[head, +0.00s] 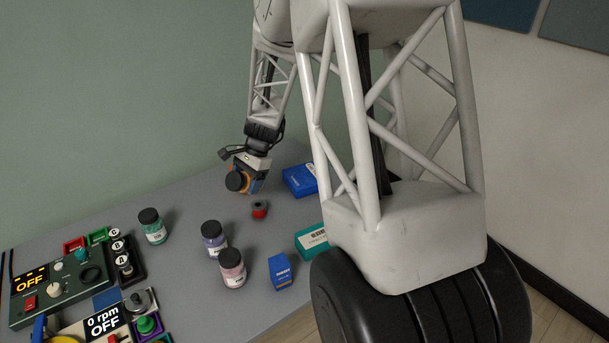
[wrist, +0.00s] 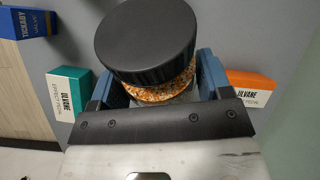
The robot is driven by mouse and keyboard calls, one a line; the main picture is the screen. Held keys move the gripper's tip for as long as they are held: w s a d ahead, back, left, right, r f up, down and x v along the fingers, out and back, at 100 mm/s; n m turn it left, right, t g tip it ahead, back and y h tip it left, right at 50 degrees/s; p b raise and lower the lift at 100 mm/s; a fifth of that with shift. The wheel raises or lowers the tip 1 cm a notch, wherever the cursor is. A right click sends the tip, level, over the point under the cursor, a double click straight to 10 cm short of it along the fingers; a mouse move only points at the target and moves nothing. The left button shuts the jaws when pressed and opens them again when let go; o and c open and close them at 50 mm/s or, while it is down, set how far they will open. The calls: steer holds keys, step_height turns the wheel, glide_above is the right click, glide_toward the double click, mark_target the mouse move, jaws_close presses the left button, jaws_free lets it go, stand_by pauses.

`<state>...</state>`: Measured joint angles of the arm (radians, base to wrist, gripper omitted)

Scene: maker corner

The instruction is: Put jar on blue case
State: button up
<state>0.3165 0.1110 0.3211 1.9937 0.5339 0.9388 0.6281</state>
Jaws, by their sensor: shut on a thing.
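My gripper (head: 246,176) is shut on a jar with a black lid (head: 237,181) and holds it above the back of the grey table. The jar is strongly tilted, its lid toward the head camera. In the wrist view the jar (wrist: 150,45) shows its wide black lid and orange speckled contents between the blue fingers. The flat blue case (head: 298,181) lies on the table to the right of my gripper, apart from the jar; my arm's frame partly covers its right end. I cannot make out the case in the wrist view.
A red spool (head: 259,210) lies below the gripper. Jars with green (head: 153,227), purple (head: 214,239) and pink (head: 232,268) contents stand nearby. A teal box (head: 311,239), a blue Tickaby box (head: 281,272) and an orange box (wrist: 250,89) are around. Control panels (head: 60,285) fill the left.

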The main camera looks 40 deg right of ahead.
steer(key=d+m+t+y, duration=0.1)
steer(key=m, duration=0.1)
steer(key=s+d+m, duration=0.1)
steer(key=m, duration=0.1)
steer(key=shift+d+t+y, duration=0.25)
steer(key=shift+t+y, duration=0.15)
steer(key=s+d+r+m+t+h, duration=0.1)
steer(key=s+d+m+t+h, duration=0.25)
steer(key=d+m+t, duration=0.4)
steer(key=s+d+r+m+t+h, duration=0.1)
steer(key=s+d+m+t+h, duration=0.1)
steer(key=s+d+m+t, duration=0.35)
steer(key=shift+w+d+f+m, duration=0.3)
steer(key=shift+d+f+m, duration=0.15)
steer(key=shift+f, duration=0.35)
steer(key=shift+w+d+f+m, duration=0.25)
steer(key=shift+d+f+m, duration=0.25)
steer(key=shift+f, duration=0.35)
steer(key=shift+w+d+f+m, duration=0.3)
steer(key=shift+d+f+m, duration=0.15)
steer(key=shift+f, duration=0.35)
steer(key=shift+w, duration=0.1)
glide_above(306, 175)
steer(key=shift+s+a+f, duration=0.15)
steer(key=shift+s+f, duration=0.1)
steer(key=shift+f, duration=0.45)
steer(key=shift+w, duration=0.1)
steer(key=shift+w, duration=0.2)
steer(key=shift+d+f, duration=0.2)
steer(key=shift+f, duration=1.6)
